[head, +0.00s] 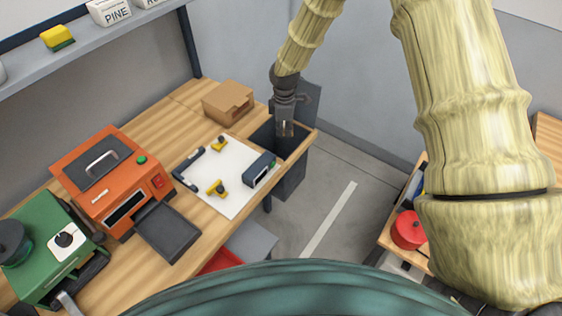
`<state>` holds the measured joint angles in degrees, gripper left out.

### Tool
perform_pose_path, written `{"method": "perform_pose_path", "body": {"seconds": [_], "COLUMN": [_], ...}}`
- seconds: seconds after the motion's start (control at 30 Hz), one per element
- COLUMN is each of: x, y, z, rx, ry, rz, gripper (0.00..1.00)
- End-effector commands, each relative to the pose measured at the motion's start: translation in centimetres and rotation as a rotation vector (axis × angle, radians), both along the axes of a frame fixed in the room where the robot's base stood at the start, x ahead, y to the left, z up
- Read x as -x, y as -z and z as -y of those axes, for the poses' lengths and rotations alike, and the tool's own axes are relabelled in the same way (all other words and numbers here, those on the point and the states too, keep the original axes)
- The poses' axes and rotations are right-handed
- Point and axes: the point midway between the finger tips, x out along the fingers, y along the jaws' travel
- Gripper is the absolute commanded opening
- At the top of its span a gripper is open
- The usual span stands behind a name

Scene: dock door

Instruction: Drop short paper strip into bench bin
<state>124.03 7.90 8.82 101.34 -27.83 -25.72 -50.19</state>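The bench bin (291,180) is a dark grey open box at the right end of the wooden bench. My gripper (285,127) points down over the bin's opening, with its fingertips in front of the dark inside. A small pale grey patch shows at the fingertips. I cannot tell whether it is the short paper strip or part of the fingers. The finger gap is too small to make out, and the bin's floor is hidden.
A white sheet (222,190) with yellow clamps and dark bars lies left of the bin. A cardboard box (228,101) stands behind it. An orange machine (108,176) and a green machine (45,247) fill the bench's left. A red round object (408,230) sits at right.

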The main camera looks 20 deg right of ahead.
Motion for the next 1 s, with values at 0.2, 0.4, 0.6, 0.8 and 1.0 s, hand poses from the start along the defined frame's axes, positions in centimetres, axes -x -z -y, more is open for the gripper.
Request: {"method": "perform_pose_path", "body": {"seconds": [0.2, 0.4, 0.6, 0.8, 1.0], "x": [-0.1, -0.1, -0.1, -0.1, -0.1], "y": [2.9, 4.4, 4.7, 4.7, 4.7], "z": [0.0, 0.2, 0.2, 0.2, 0.2], "rx": [0.0, -0.001, -0.001, -0.001, -0.001], "ry": [0.0, 0.003, 0.004, 0.004, 0.004], "rz": [-0.003, -0.002, -0.002, -0.002, -0.002], "gripper": [0.0, 0.0, 0.0, 0.09, 0.3]}}
